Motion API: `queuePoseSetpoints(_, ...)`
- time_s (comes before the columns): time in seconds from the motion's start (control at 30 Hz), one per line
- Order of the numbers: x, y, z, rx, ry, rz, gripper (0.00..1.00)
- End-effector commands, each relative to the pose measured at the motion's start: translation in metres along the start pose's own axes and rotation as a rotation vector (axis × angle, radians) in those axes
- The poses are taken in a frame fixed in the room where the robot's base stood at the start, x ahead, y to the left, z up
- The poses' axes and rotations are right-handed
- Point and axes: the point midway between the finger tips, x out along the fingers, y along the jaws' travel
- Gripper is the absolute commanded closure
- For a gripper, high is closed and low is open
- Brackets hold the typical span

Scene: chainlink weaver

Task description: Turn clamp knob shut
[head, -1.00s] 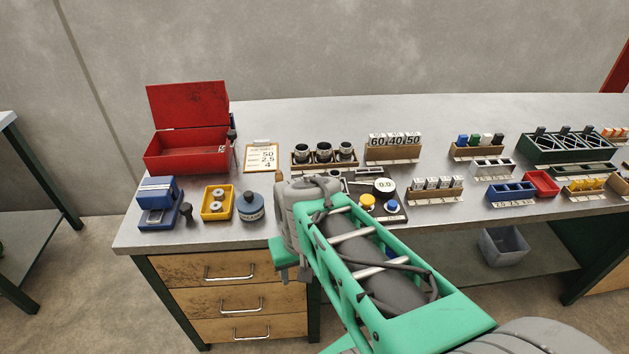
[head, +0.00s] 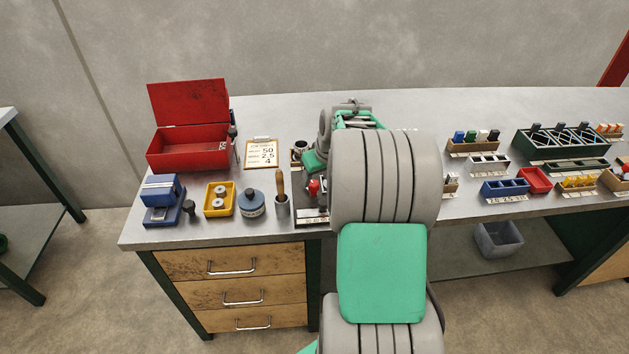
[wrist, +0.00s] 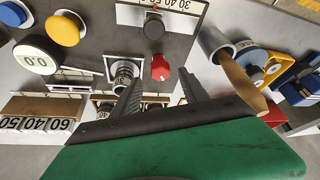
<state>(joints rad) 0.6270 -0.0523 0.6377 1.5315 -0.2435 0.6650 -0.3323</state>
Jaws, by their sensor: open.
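A red knob (wrist: 160,68) stands on the dark fixture plate (wrist: 95,45) in the wrist view. It also shows in the head view (head: 313,187) just left of my arm. A black knob (wrist: 153,25) sits beside it, next to a printed scale (wrist: 178,8). I cannot tell for certain which knob is the clamp knob. My gripper (wrist: 162,80) is open and empty, its two fingers apart with the red knob between their tips in the picture. Contact is not visible. In the head view my arm hides the fingers and most of the fixture.
A marked cylinder (wrist: 122,72) in a square holder stands close to one finger. Yellow (wrist: 62,29) and blue (wrist: 12,14) buttons and a dial (wrist: 36,54) are also close.

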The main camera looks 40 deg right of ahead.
Motion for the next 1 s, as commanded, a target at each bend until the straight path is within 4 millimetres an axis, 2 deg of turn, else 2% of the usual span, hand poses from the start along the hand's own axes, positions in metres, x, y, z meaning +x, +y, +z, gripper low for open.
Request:
queuePoseSetpoints(0.1, 0.021, -0.001, 0.0, 0.0, -0.002, -0.001, 0.48)
queuePoseSetpoints(0.2, 0.033, 0.0, -0.001, 0.001, -0.001, 0.0, 0.48)
queuePoseSetpoints(0.5, 0.039, 0.0, 0.0, 0.001, 0.0, 0.001, 0.48)
queuePoseSetpoints(1.0, 0.038, 0.0, 0.0, 0.002, 0.0, 0.001, 0.89)
